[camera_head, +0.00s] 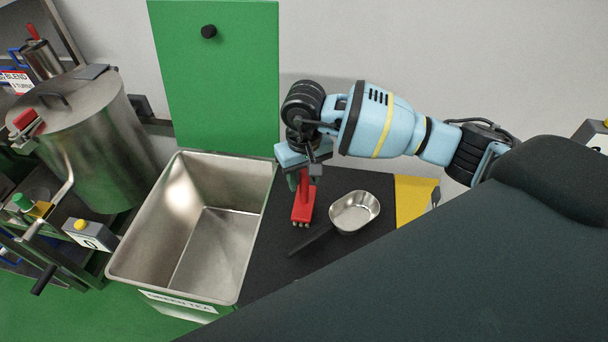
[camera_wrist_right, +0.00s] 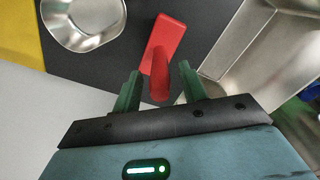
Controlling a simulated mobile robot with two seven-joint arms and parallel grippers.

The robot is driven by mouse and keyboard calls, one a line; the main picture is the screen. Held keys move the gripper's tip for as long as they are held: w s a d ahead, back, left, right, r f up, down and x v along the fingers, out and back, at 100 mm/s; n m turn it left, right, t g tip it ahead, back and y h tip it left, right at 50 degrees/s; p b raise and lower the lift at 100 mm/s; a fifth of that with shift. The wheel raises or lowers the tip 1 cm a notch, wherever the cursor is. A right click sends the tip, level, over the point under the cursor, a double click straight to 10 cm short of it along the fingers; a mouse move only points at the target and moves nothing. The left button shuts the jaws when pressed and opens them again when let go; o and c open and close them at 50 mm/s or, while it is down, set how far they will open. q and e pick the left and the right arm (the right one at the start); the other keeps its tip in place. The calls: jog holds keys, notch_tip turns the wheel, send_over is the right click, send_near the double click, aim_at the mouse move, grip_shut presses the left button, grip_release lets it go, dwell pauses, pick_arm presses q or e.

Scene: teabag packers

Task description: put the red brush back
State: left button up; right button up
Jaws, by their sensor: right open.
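The red brush (camera_head: 303,207) lies on the dark mat (camera_head: 276,262) between the metal bin and the scoop. In the right wrist view the red brush (camera_wrist_right: 164,45) points its handle toward my gripper. My right gripper (camera_head: 305,180) is above the handle end, and part of the handle is hidden behind it in the head view. In the wrist view the right gripper's (camera_wrist_right: 158,82) green fingers are apart, with the handle end between them. I cannot tell whether they touch it. My left gripper is not in view.
A metal scoop (camera_head: 355,211) with a black handle lies right of the brush. A deep steel bin (camera_head: 190,232) labelled green tea stands to the left. A yellow patch (camera_head: 414,197) is at the right. A green panel (camera_head: 216,85) rises behind. A large steel drum (camera_head: 91,140) is far left.

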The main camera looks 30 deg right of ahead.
jog(key=shift+r, duration=0.2)
notch_tip(320, 180, up, 12)
dwell(0.4)
dwell(0.5)
dwell(0.8)
